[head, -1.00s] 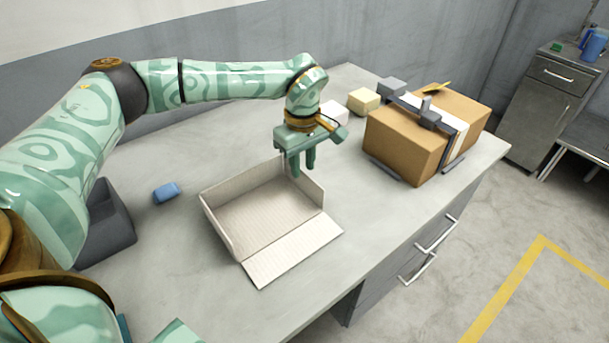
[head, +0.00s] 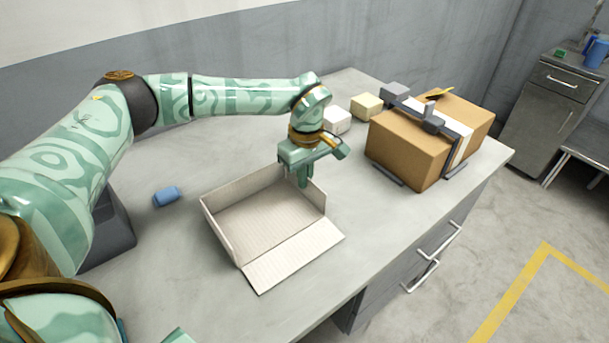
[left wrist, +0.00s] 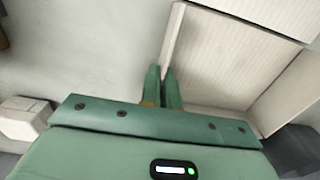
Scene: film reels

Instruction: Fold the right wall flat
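A pale, shallow box (head: 262,218) sits on the grey bench, its front wall (head: 293,256) lying flat on the bench top. Its left and back walls stand. The right wall (head: 313,193) also stands, partly covered by my left gripper (head: 303,183). In the left wrist view the fingers of the left gripper (left wrist: 163,75) are close together, with the edge of the right wall (left wrist: 172,38) between them. The gripper looks shut on this wall, pointing down from above. My right gripper does not show clearly.
A brown carton (head: 420,145) in a dark frame stands at the back right. A white block (head: 337,120) and a cream block (head: 366,106) lie behind the gripper. Bench space right of the box is clear.

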